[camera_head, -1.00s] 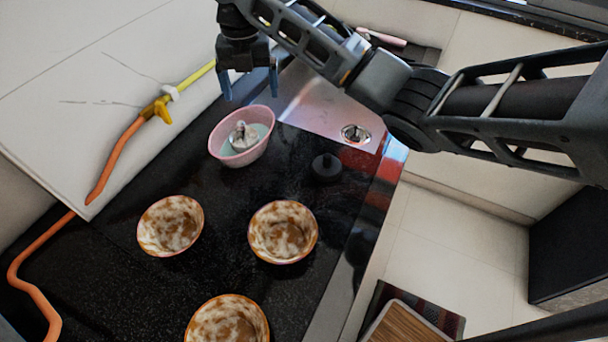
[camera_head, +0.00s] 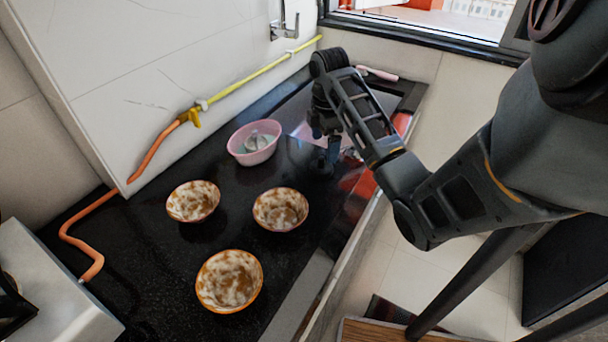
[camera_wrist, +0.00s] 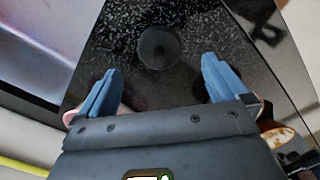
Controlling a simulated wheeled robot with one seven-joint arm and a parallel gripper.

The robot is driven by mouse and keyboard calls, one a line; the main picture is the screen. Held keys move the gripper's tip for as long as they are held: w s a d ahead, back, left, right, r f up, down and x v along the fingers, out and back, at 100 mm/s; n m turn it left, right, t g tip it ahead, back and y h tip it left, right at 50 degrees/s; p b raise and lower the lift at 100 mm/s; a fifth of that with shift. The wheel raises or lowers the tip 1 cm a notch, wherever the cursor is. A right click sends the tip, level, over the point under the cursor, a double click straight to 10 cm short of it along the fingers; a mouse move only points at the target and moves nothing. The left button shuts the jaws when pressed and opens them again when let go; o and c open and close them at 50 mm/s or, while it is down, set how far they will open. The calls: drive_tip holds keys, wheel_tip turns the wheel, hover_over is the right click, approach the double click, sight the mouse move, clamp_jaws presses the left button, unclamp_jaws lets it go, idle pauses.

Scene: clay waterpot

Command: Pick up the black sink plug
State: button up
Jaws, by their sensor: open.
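The black sink plug (camera_wrist: 159,47) stands on the black speckled counter (camera_wrist: 205,30). In the wrist view it is a dark round shape just ahead of my fingertips, centred between them and clear of both. My gripper (camera_wrist: 160,72) is open, its two blue fingers spread apart with nothing between them. In the head view my gripper (camera_head: 324,145) points down over the counter, right of the pink bowl. The plug there is dark against dark and hard to tell from the gripper.
The pink bowl (camera_head: 238,148) holds a metallic item. Several brown-and-white bowls (camera_head: 193,202) stand on the counter, nearer the camera. The metal sink (camera_head: 378,100) lies at the back, by the wall. An orange and yellow hose (camera_head: 150,150) runs along the left wall.

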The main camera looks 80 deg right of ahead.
sight(322, 157)
drive_tip(key=shift+a+f+b, duration=0.1)
drive_tip(key=shift+f+b, duration=1.15)
drive_tip(key=shift+f, duration=0.1)
drive_tip(key=f+b, duration=0.3)
drive_tip(key=shift+w, duration=0.3)
drive_tip(key=shift+f, duration=1.05)
drive_tip(key=c, duration=1.1)
